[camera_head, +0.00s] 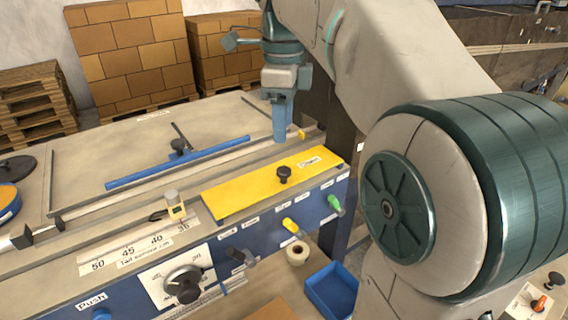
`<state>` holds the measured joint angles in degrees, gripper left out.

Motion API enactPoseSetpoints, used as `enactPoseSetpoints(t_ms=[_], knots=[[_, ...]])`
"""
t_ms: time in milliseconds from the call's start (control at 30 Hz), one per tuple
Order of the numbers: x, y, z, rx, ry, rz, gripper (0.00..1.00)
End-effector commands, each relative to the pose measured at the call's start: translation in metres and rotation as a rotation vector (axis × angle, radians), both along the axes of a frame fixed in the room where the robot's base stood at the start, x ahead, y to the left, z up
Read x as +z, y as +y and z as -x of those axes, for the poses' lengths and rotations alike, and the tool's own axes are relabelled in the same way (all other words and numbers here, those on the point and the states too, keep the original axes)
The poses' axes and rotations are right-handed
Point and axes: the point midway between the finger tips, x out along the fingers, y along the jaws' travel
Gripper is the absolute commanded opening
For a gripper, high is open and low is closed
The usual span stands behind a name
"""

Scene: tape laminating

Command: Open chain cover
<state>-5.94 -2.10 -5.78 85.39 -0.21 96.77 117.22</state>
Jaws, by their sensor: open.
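The chain cover (246,192) looks like a flat yellow lid with a black knob (284,173) and a small white label on its right part. It lies flat along the top of the blue and beige machine and looks closed. My gripper (279,132) points down behind the cover's right part, with its blue fingertips above the machine top near the rail. Its fingers overlap in this view, so the gap between them is hard to see. Nothing shows held in it, and it is apart from the knob.
A blue bar (178,163) with a handle lies on the machine top. A measuring scale (138,248) and a dial (184,284) are at the front. A blue bin (331,290) and tape roll (297,253) sit below. Stacked boxes (127,57) stand behind.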

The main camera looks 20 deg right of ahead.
Motion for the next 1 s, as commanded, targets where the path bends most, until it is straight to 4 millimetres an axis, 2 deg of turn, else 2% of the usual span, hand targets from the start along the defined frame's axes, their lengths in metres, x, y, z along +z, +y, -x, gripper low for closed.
enactPoseSetpoints(t_ms=[200, 433, 633, 900, 933, 1000], knots=[[-0.044, 0.000, 0.001, 0.000, 0.002, 0.000, 0.48], [-0.081, 0.000, 0.001, 0.001, 0.001, 0.000, 0.48], [-0.095, 0.000, 0.000, 0.001, -0.001, 0.000, 0.48], [-0.096, 0.000, 0.000, 0.002, -0.001, 0.000, 0.48], [-0.096, 0.000, 0.000, 0.001, -0.001, 0.000, 0.46], [-0.096, 0.000, 0.000, 0.002, -0.001, 0.000, 0.26]])
